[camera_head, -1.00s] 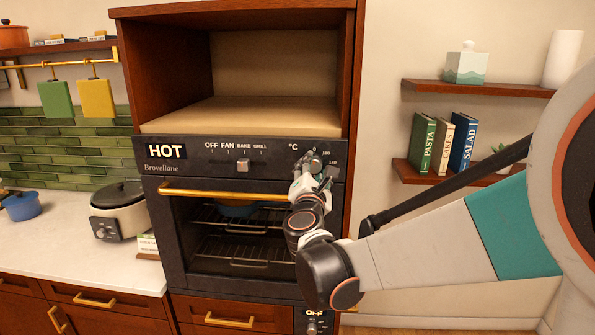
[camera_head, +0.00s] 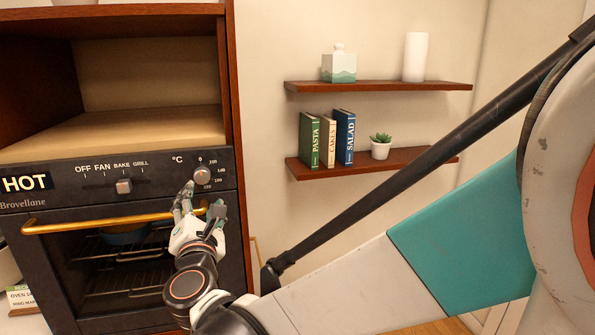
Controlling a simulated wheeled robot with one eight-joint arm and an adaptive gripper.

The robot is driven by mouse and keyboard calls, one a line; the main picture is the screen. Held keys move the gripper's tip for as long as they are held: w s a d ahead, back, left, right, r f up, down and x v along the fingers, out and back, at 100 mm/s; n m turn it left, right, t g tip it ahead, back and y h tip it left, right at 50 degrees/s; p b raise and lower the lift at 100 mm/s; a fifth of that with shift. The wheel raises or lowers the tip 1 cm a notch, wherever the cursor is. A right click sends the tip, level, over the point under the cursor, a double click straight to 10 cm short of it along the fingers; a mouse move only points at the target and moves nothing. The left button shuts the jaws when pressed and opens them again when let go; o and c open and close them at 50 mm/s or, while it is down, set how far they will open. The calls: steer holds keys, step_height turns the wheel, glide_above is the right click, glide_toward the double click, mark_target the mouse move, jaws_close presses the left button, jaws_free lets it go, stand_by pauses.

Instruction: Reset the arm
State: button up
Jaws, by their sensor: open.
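My gripper (camera_head: 200,203) is open and empty. It is at the right side of the oven (camera_head: 100,245), just below the round temperature knob (camera_head: 202,175), with its fingers pointing up. A small gap seems to lie between the fingertips and the knob, but I cannot tell for sure. My arm reaches in from the right of the view.
The oven's gold door handle (camera_head: 100,222) runs beside my gripper. A slider knob (camera_head: 124,186) sits on the panel. Two wall shelves (camera_head: 380,87) hold books, a jar, a vase and a plant to the right.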

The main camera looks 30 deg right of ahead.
steer(key=shift+v, duration=0.95)
